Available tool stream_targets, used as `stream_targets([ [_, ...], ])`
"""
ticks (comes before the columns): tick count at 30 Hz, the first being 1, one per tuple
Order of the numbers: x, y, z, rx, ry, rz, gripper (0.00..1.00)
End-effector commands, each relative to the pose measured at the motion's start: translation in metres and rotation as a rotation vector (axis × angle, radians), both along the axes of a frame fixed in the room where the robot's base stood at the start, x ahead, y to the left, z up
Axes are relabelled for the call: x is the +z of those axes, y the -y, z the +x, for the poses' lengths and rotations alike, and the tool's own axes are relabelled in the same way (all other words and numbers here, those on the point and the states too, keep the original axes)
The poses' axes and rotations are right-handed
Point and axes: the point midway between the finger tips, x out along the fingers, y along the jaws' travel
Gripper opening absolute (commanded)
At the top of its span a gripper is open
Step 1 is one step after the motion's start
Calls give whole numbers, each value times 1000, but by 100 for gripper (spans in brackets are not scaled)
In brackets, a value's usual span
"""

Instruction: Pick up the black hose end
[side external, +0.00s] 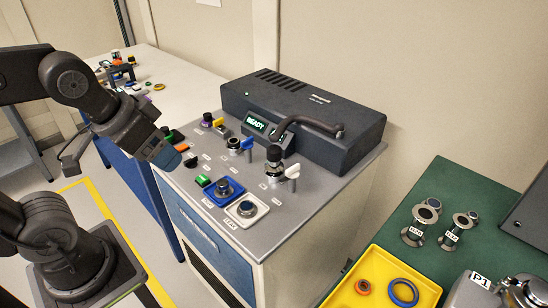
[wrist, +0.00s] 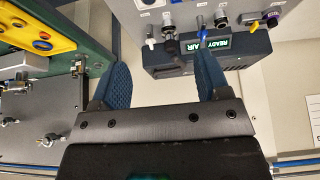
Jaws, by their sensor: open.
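A black hose (side external: 308,123) arcs over the front of the dark box with the READY display. Its right-hand end (side external: 340,131) looks like a thicker black piece resting at the box; I cannot tell whether it is plugged in. In the wrist view a dark upright piece (wrist: 172,47) shows between my fingers, but I cannot tell whether it is the hose end or a valve top. My gripper (side external: 167,157) is open and empty, above the left edge of the control bench, well left of the hose. Its blue fingers (wrist: 163,78) are spread apart in the wrist view.
The bench panel (side external: 205,150) carries several buttons, knobs and valves, including a black-topped valve (side external: 274,157) with a white handle in front of the hose. A yellow tray (side external: 349,291) with rings and metal flanged fittings (side external: 421,222) lie on the green surface at right.

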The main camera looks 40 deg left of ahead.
Motion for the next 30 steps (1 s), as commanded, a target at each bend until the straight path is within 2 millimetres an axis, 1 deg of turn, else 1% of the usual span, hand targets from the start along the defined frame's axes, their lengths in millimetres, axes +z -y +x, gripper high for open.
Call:
stream_targets([
  [2, 1, 0, 1, 7, -2, -4, 69],
  [4, 4, 0, 7, 34, -13, -18, 69],
  [7, 13, 0, 25, 127, -50, -63, 69],
  [8, 16, 0, 33, 168, -64, -83, 69],
  [11, 26, 0, 65, 332, -120, -152, 69],
  [12, 28, 0, 79, 403, -144, -178, 69],
  [14, 30, 0, 100, 511, -178, -216, 69],
  [16, 30, -1, 126, 638, -215, -254, 69],
  [20, 20, -1, 173, 881, -279, -312, 69],
  [21, 15, -1, 188, 956, -296, -326, 69],
  [24, -2, -2, 221, 1142, -335, -354, 69],
  [27, -20, -2, 248, 1304, -362, -370, 69],
  [30, -35, -2, 267, 1425, -377, -378, 69],
])
